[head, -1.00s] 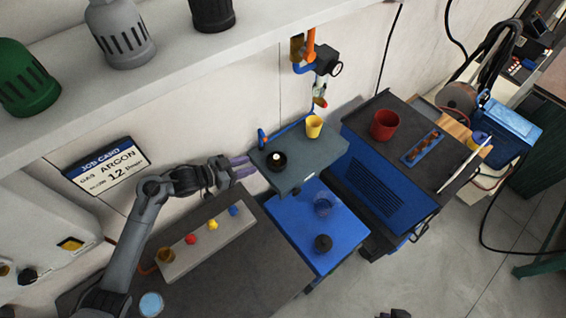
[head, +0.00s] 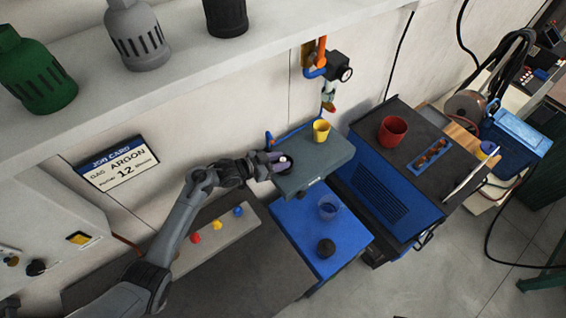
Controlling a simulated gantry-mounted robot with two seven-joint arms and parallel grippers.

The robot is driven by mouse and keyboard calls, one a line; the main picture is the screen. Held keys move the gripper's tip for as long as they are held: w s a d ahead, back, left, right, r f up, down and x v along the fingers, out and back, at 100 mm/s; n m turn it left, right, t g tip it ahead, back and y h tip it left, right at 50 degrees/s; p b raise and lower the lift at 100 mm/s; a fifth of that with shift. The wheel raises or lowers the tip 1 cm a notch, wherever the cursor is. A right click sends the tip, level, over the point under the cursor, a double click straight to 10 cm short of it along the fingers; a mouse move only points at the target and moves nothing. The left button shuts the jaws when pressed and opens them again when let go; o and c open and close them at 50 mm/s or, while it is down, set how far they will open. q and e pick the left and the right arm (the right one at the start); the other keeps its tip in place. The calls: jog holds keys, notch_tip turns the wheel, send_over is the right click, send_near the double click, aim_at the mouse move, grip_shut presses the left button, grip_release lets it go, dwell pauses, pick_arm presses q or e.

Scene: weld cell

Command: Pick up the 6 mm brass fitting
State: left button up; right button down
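No single piece can be picked out as the 6 mm brass fitting. Several small copper-brown pieces (head: 433,152) sit in a row in a blue rack (head: 418,166) on the dark-topped blue cabinet at right; their sizes cannot be read. My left gripper (head: 279,161) is over the left part of the grey-green shelf (head: 318,163), far left of that rack. Whether the fingers are closed on anything cannot be told. My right gripper is not in view.
A yellow cup (head: 321,131) stands on the shelf close to my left gripper. A red pot (head: 393,131) is left of the rack. Below, a blue surface (head: 302,238) holds a clear cup (head: 328,206) and a black round object (head: 326,248). Gas bottles (head: 137,38) line the upper ledge.

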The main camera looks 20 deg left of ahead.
pick_arm(q)
jog(key=shift+w+f, duration=0.1)
grip_shut()
dwell(0.4)
